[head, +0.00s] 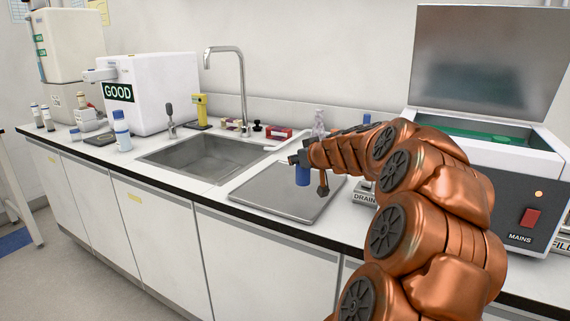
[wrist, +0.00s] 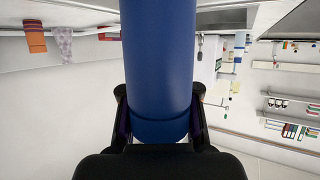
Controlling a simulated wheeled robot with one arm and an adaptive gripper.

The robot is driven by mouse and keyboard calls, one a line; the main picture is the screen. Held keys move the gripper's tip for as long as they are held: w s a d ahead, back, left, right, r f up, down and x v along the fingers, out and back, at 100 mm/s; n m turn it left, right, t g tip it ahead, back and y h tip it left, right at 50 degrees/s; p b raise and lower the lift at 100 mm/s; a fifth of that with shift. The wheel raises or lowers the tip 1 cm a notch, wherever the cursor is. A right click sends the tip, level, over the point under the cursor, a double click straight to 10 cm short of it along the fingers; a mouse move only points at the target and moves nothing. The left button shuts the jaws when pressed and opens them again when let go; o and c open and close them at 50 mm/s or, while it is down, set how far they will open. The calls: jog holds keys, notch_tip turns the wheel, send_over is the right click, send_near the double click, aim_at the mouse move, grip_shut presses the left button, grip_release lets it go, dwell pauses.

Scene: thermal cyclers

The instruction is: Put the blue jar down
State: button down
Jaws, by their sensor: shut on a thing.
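The blue jar (head: 302,175) is in my gripper (head: 312,173), in front of the steel draining board in the head view. In the wrist view the jar (wrist: 160,60) fills the middle, with one dark finger on each side, and my gripper is shut on it. The jar looks about upright. Its lower end shows against the draining board (head: 265,198); I cannot tell whether it touches the board or hangs just above it.
A sink (head: 205,155) with a tall tap (head: 240,85) lies left of the board. A machine with an open lid and red switch (head: 530,217) stands at right. Small bottles and red items (head: 279,134) line the back. A white GOOD-labelled machine (head: 160,90) stands at left.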

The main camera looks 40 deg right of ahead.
aim_at(303, 176)
jog(key=w, duration=0.2)
jog(key=w+d, duration=0.1)
jog(key=w, duration=0.1)
jog(key=w+d, duration=0.1)
jog(key=w, duration=0.1)
jog(key=shift+w+f+p, duration=0.25)
jog(key=shift+p, duration=0.15)
jog(key=shift+w+f, duration=0.1)
jog(key=shift+f, duration=1.7)
jog(key=shift+d+f+b, duration=0.1)
jog(key=shift+f+b, duration=0.05)
jog(key=shift+b, duration=0.2)
jog(key=c, duration=0.8)
grip_release()
jog(key=shift+c, duration=0.2)
jog(key=shift+r+p, duration=0.3)
jog(key=shift+p, duration=0.05)
jog(key=shift+s, duration=0.35)
jog(key=b+v, duration=0.1)
jog(key=v, duration=1)
jog(key=shift+s+r, duration=0.1)
jog(key=shift+s, duration=0.05)
